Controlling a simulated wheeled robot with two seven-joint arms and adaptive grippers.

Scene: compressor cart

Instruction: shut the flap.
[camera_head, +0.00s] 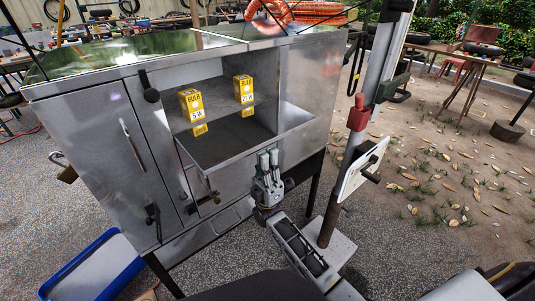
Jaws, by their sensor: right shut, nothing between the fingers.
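A grey metal cabinet (95,130) has an open compartment at its upper right. What looks like its flap (225,143) is folded down, roughly level, below the opening, with its front edge toward me. Two yellow bulb boxes stand in the compartment, one on the left (191,104) and one on the right (243,88). My right gripper (268,158) is shut and empty, fingers pointing up, just in front of the flap's front edge. I cannot tell whether it touches the flap. My left gripper is out of view.
A closed door with a long handle (132,143) is on the cabinet's left. A blue-rimmed tray (95,272) lies on the ground at lower left. An orange hose coil (268,16) lies on the cabinet top.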

